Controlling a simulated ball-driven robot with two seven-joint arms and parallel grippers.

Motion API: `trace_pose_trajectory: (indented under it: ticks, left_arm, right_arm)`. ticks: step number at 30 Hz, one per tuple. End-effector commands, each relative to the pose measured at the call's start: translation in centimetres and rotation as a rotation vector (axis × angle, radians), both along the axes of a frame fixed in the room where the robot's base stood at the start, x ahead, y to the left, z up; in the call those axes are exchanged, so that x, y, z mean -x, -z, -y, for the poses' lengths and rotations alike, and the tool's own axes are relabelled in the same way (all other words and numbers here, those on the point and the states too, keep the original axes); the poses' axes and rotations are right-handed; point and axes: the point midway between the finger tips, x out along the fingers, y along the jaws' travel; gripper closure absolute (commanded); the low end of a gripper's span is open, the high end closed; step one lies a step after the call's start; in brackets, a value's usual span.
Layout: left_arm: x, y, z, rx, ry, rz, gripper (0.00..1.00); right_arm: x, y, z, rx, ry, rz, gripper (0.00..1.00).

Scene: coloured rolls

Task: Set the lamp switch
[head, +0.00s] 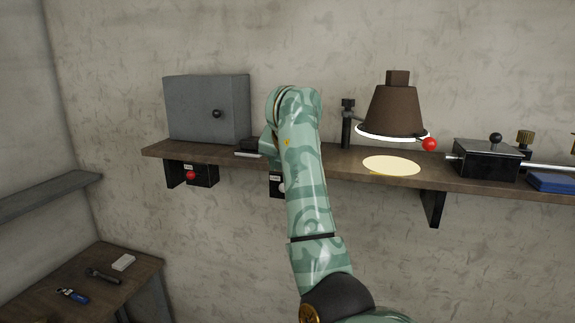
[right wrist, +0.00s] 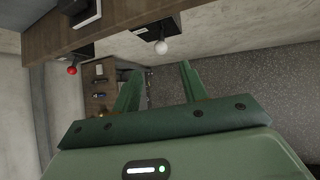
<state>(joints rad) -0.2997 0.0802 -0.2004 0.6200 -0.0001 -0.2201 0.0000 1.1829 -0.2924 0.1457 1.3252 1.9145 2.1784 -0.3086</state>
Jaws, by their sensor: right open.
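The lamp (head: 396,112) has a brown shade with a lit rim and stands over the shelf. It casts a bright disc of light on the shelf top, and a red ball (head: 429,144) sits at its rim. Under the shelf is a black box with a white knob (head: 281,187), partly hidden by my right arm in the head view. The white knob (right wrist: 161,47) also shows in the right wrist view, beyond my right gripper (right wrist: 158,82), whose fingers are apart and empty. A second black box (head: 205,174) with a red knob (head: 190,175) hangs further left. My left gripper is out of view.
The wall shelf (head: 345,162) carries a grey cabinet (head: 207,108), a black-knobbed metal box (head: 487,160) and a blue item (head: 551,182). A bracket (head: 433,207) juts below it. A low bench (head: 95,270) with small tools stands lower left.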

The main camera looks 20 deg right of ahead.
Motion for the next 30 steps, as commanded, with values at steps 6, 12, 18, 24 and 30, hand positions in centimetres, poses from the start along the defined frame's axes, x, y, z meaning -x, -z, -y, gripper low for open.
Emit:
trace_pose_trajectory:
  ticks: [6,12,18,24,30]
  left_arm:
    - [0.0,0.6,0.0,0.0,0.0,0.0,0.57]
    - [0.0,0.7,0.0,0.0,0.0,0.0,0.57]
    - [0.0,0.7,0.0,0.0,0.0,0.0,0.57]
    - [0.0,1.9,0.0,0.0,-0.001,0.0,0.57]
    - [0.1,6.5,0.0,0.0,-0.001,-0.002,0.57]
  right_arm:
    - [2.4,-2.9,-0.5,0.0,0.0,0.001,0.57]
    - [3.0,-3.6,-0.7,0.0,-0.001,-0.002,0.57]
    - [3.0,-3.6,-0.7,-0.001,-0.001,-0.002,0.57]
    - [2.5,0.5,1.6,0.11,0.06,-0.047,0.57]
    - [2.7,15.1,10.5,0.678,0.212,-0.243,0.57]
